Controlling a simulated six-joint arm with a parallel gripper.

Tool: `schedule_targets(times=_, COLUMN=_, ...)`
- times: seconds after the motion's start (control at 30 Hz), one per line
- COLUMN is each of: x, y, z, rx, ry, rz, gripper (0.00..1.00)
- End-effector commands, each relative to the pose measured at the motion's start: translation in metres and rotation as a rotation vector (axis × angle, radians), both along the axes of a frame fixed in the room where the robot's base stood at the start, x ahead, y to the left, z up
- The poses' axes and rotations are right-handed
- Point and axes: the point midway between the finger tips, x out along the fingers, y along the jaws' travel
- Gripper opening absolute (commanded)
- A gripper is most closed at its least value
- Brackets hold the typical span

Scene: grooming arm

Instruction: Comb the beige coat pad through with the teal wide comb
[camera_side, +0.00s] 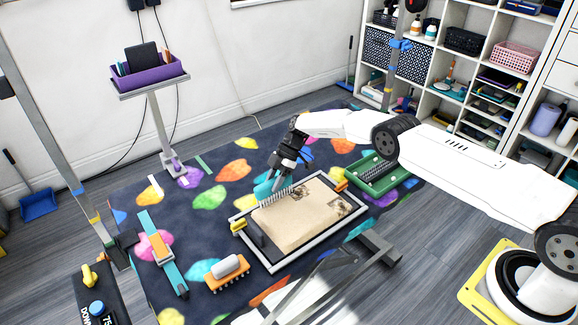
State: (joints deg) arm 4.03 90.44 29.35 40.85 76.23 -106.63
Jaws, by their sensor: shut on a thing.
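The beige coat pad (290,224) lies flat in a pale-rimmed dark frame near the middle of the side view. Darker tangled patches show at its right end and near its upper edge. My gripper (283,172) is over the pad's upper left edge, shut on the teal wide comb (266,189). The comb's pale teeth point down at the pad's upper left part. I cannot tell whether the teeth touch the coat. My fingers hide part of the comb.
A green tray (372,181) stands right of the pad. A purple bin on a post (150,76) and metal uprights stand around the patterned mat (213,170).

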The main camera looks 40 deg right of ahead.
Motion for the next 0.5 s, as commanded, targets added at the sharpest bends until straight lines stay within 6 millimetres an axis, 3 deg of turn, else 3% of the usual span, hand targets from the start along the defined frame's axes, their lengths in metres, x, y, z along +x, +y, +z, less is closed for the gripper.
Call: schedule_targets(times=0.5, x=-0.028, y=-0.030, z=-0.003, rx=-0.002, ry=0.008, rz=-0.002, gripper=0.00)
